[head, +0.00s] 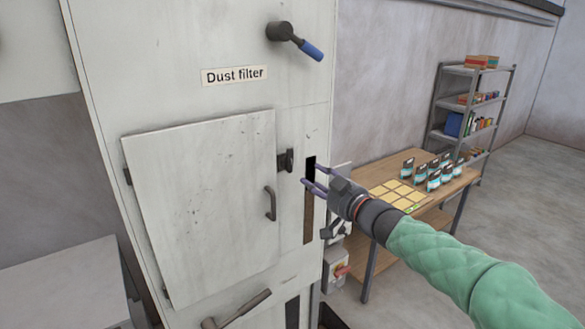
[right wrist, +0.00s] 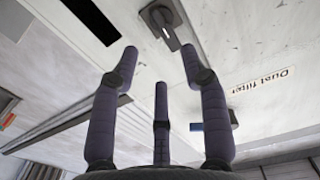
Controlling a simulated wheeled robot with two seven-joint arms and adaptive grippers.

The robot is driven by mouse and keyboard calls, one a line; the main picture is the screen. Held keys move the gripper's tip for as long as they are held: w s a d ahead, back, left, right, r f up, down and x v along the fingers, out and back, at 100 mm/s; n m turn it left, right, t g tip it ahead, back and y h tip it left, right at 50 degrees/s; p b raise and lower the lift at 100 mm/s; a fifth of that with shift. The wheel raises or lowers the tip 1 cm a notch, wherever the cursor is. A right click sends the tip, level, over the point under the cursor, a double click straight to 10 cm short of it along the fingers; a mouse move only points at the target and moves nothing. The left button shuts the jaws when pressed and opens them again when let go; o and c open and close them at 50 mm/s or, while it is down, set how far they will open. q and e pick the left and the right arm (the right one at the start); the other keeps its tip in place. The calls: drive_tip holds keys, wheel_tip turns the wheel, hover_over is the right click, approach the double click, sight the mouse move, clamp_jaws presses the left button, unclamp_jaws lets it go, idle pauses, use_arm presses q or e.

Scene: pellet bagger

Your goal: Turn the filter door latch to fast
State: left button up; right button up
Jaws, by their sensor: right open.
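The filter door latch (head: 286,161) is a small dark turning piece at the right edge of the closed, pale filter door (head: 205,215). It also shows at the top of the right wrist view as a dark latch (right wrist: 165,22), ahead of the fingertips. My right gripper (head: 312,175) is open and empty, its fingers spread toward the cabinet just right of the latch. In the right wrist view its fingers (right wrist: 160,60) show a gap between them and the latch. My left gripper is in neither view.
A dark pull handle (head: 271,204) is below the latch. A blue-gripped lever (head: 302,42) sticks out above, beside the "Dust filter" label (head: 234,75). A narrow dark slot (head: 308,215) lies behind the gripper. A wooden table (head: 385,170) with pouches stands to the right.

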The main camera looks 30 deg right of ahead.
sight(289, 164)
drive_tip(key=w, duration=0.9)
drive_tip(key=shift+w+a+p, duration=0.35)
drive_tip(key=shift+a+p, duration=0.05)
drive_tip(key=shift+c, duration=0.3)
clamp_jaws()
